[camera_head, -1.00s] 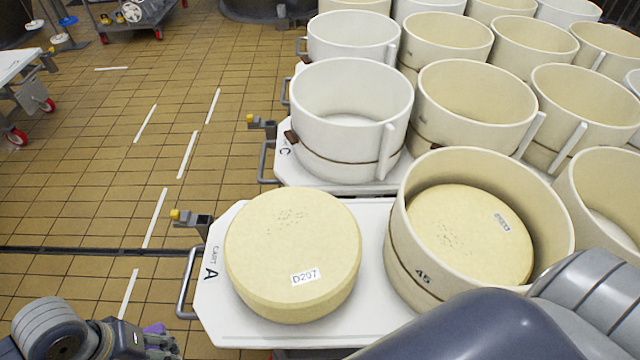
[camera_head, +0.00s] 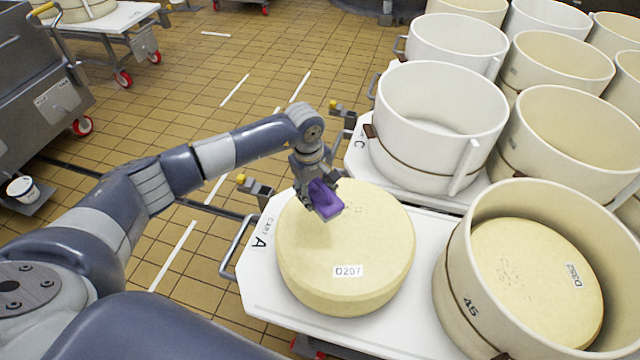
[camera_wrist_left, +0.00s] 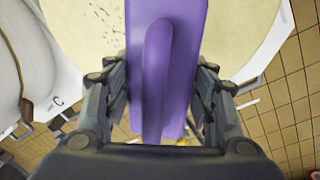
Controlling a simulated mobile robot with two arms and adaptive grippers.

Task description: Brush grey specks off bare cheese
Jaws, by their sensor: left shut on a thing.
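The bare cheese wheel (camera_head: 350,255), pale yellow with a label D207, lies on the white top of cart A (camera_head: 262,290). Small grey specks (camera_wrist_left: 110,28) show on it in the left wrist view. My left gripper (camera_head: 318,190) is shut on a purple brush (camera_head: 326,200) by its raised handle, which also shows in the left wrist view (camera_wrist_left: 160,75). The brush is over the cheese's far left part; I cannot tell whether it touches. Its underside is hidden. My right gripper is not in view.
A beige mould (camera_head: 455,265) holding another speckled cheese (camera_head: 535,290) stands right of the bare wheel. White and beige moulds (camera_head: 440,120) stand on cart C behind. A grey metal bin (camera_head: 45,85) is at left.

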